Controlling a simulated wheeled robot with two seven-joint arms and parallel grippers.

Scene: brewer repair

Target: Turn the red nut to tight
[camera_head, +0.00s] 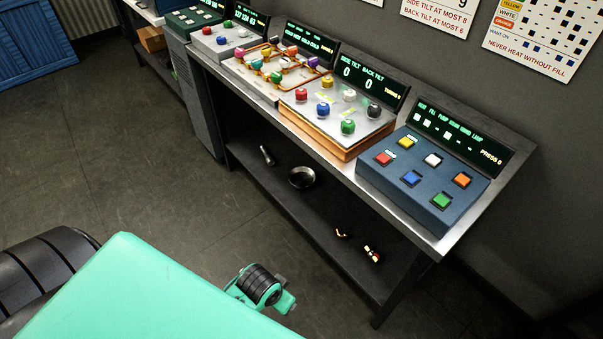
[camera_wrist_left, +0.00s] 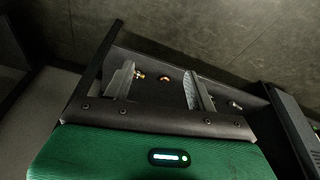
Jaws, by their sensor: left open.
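The red nut (camera_head: 301,95) is a round red cap at the left of the slanted pale panel (camera_head: 335,103) on the bench, beside yellow, blue, green, white and black caps. The display (camera_head: 372,83) behind it reads side tilt 0, back tilt 0 and turns 0. My left gripper (camera_wrist_left: 158,88) shows in its wrist view with two grey fingers wide apart and nothing between them. No red nut shows in that view. My left gripper cannot be made out in the head view, and my right gripper is not in view.
A blue button box (camera_head: 408,198) stands right of the panel, and a pipe board (camera_head: 262,75) stands left of it. The lower shelf (camera_head: 320,215) holds a dark pan (camera_head: 302,177) and small brass-coloured pieces (camera_head: 372,253). The floor (camera_head: 150,150) before the bench is clear.

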